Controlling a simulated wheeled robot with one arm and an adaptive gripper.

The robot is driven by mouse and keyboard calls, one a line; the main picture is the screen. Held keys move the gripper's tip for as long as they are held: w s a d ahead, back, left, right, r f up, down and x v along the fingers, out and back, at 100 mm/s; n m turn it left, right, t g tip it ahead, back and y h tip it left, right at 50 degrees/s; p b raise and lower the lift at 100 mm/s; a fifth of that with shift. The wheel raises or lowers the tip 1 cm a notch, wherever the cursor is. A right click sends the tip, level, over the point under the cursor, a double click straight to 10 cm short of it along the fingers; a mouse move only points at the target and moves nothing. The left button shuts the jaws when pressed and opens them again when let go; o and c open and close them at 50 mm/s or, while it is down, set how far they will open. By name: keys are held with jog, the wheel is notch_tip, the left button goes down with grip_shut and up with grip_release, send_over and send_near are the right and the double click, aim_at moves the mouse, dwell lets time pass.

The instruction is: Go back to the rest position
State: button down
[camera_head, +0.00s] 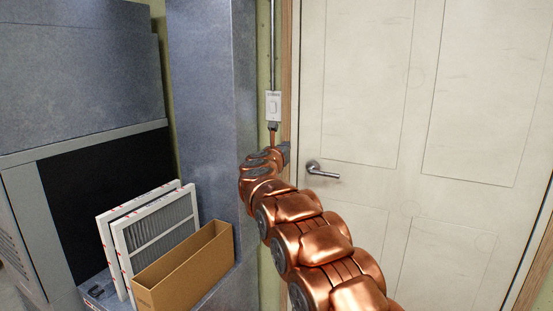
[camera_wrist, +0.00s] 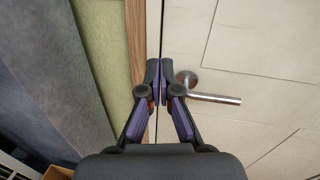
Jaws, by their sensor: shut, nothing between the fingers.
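My gripper (camera_wrist: 162,82) is shut and empty in the wrist view. Its fingertips are together in front of the gap between the wooden door frame and the white door. In the head view my copper arm reaches forward from the lower right, and the gripper end (camera_head: 284,152) is mostly hidden behind the wrist. It is just below the light switch (camera_head: 273,105) and left of the door's lever handle (camera_head: 321,171). The handle also shows in the wrist view (camera_wrist: 212,98), right of the fingertips. I cannot tell whether the fingers touch anything.
The white door (camera_head: 455,90) appears closed. A grey metal duct (camera_head: 203,90) stands left of my arm. A cardboard box (camera_head: 190,270) and white-framed filters (camera_head: 160,235) are at the lower left, by a grey unit (camera_head: 80,75). Wall and door are close ahead.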

jog(key=s+a+r+n+y, duration=0.2)
jog(key=s+a+n+y, duration=0.35)
jog(key=n, duration=0.75)
jog(key=s+f+n+g+y, duration=0.3)
jog(key=s+f+n, duration=0.1)
jog(key=s+n, duration=0.25)
jog(key=s+f+n+g+y, duration=0.2)
jog(key=s+f+n, duration=0.3)
jog(key=s, duration=0.2)
jog(key=s+d+f+n+g+h, duration=0.1)
jog(key=s+d+f+n+g, duration=0.4)
jog(key=s, duration=0.8)
jog(key=s+d+f+n+g+h, duration=0.1)
jog(key=s+d+f+n+g, duration=0.2)
jog(key=s+f, duration=0.7)
jog(key=s+d+f+n+g+h, duration=0.1)
jog(key=s+d+f+n+g, duration=0.2)
jog(key=s, duration=1.3)
jog(key=s+d+n+g+h+p, duration=0.1)
jog(key=s+d+n+g, duration=0.4)
jog(key=s, duration=0.8)
notch_tip(320, 180, up, 15)
jog(key=w+m+t+p, duration=0.1)
jog(key=t+p, duration=0.1)
jog(key=p, duration=1.2)
jog(key=shift+w+d, duration=0.15)
jog(key=shift+w, duration=0.05)
